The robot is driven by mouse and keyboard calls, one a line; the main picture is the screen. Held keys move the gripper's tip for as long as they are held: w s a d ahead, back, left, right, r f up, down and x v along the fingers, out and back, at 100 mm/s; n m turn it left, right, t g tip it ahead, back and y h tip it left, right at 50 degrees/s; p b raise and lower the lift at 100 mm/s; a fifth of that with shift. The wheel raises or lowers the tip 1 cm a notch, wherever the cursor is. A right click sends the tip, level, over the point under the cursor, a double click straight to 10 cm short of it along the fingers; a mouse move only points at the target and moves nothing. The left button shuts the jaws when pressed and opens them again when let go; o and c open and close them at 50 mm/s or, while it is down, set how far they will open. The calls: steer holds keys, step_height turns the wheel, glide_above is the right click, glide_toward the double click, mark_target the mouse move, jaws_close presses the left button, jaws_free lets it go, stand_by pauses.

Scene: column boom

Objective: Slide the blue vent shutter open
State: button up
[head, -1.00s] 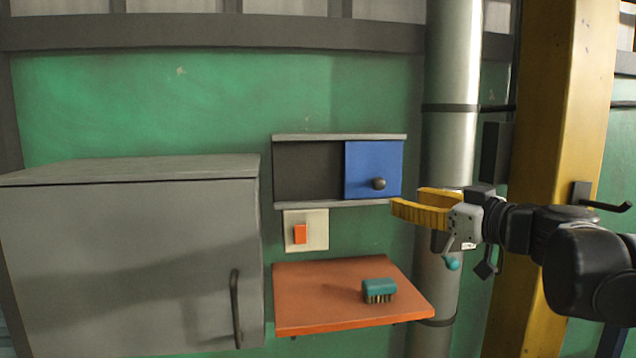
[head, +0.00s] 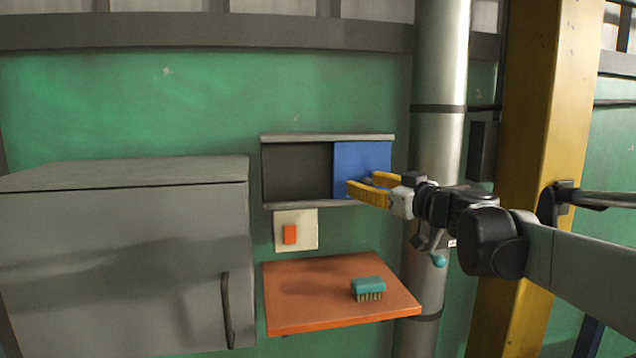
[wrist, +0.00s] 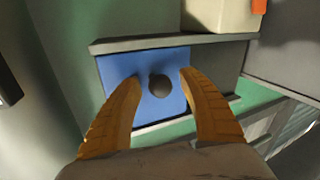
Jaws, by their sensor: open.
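The blue vent shutter (head: 362,158) sits at the right end of its rail frame, with the dark vent opening (head: 297,172) showing to its left. In the wrist view the blue shutter (wrist: 117,69) carries a round dark knob (wrist: 159,87). My gripper (head: 358,186) is in front of the shutter's lower part and hides the knob's place in the head view. In the wrist view my open gripper (wrist: 160,82) has one yellow finger on each side of the knob. Both fingers look apart from the knob; exact depth is hard to tell.
Below the vent are a plate with an orange switch (head: 289,235) and an orange shelf (head: 300,312) holding a teal brush (head: 368,287). A grey cabinet (head: 120,260) stands at left. A metal pipe (head: 437,130) and yellow column (head: 540,140) stand at right.

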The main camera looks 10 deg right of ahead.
jaws_close()
steer(key=a, duration=1.3)
steer(key=shift+b, duration=0.4)
jaws_free()
steer(key=shift+s, duration=0.15)
